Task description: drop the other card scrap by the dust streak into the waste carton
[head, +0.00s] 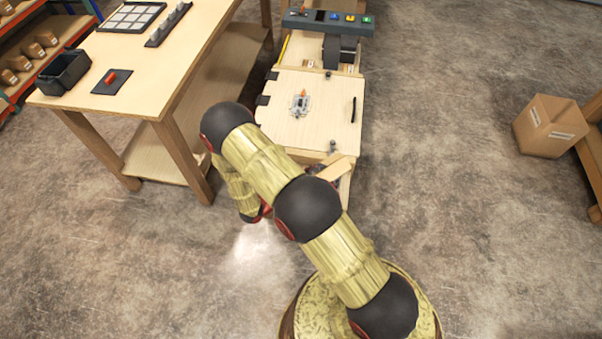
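A brown cardboard carton (549,128) with white labels stands on the floor at the right; it is the only large carton I see, and it looks like the waste carton. I cannot make out any card scrap or dust streak in the head view. My arm reaches from the lower right up to the left, then bends down beside the console bench. My gripper is hidden below the arm's wrist, so its fingers and anything in them do not show.
The console bench (310,120) has a hinged wooden panel with a small fixture. A wooden table (190,50) at the upper left bears a black bin (63,73) and trays. A shelf holds several small boxes. Open floor (455,165) lies between bench and carton.

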